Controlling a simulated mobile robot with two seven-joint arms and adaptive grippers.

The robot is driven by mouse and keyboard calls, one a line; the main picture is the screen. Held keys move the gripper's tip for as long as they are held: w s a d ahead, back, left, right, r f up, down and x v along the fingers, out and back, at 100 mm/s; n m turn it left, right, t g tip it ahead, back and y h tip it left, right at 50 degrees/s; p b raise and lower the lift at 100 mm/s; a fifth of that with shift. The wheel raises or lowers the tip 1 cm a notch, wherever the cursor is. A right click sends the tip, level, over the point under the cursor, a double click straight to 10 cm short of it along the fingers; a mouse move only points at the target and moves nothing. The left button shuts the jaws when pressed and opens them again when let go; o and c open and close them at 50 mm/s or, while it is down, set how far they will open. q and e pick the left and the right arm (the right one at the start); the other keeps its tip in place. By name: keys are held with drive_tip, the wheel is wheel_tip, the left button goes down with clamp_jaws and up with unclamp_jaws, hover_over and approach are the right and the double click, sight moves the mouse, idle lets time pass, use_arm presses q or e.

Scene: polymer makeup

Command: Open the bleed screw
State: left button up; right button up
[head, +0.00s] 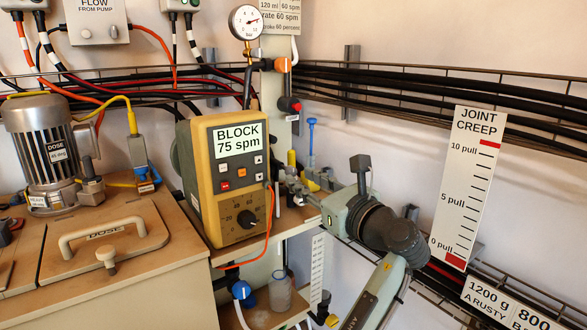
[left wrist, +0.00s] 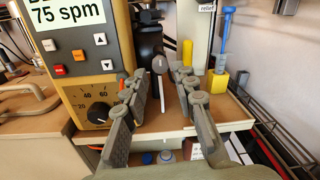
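The pump unit (head: 220,180) is a yellow and grey box with a display reading "BLOCK 75 spm"; its front also shows at the left wrist view's left (left wrist: 85,70). In the left wrist view, a grey round-headed part with a thin stem (left wrist: 159,64) appears between my left gripper's fingers. It may be the bleed screw; I cannot tell for certain. My left gripper (left wrist: 160,80) is open, with visible space on both sides of that part. In the head view, my left gripper (head: 297,186) is beside the pump unit's right side, small and partly confused with fittings. My right gripper is not in view.
A blue-handled tool (left wrist: 224,40) stands in a yellow holder (left wrist: 217,82) on the shelf, right of my fingers. An orange cable (head: 268,230) hangs before the pump unit. A clear beaker (head: 280,291) stands below. A cable rack (head: 440,97) runs along the wall.

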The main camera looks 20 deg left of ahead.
sight(293, 174)
use_arm(q)
drive_tip(key=shift+x, duration=2.75)
clamp_jaws()
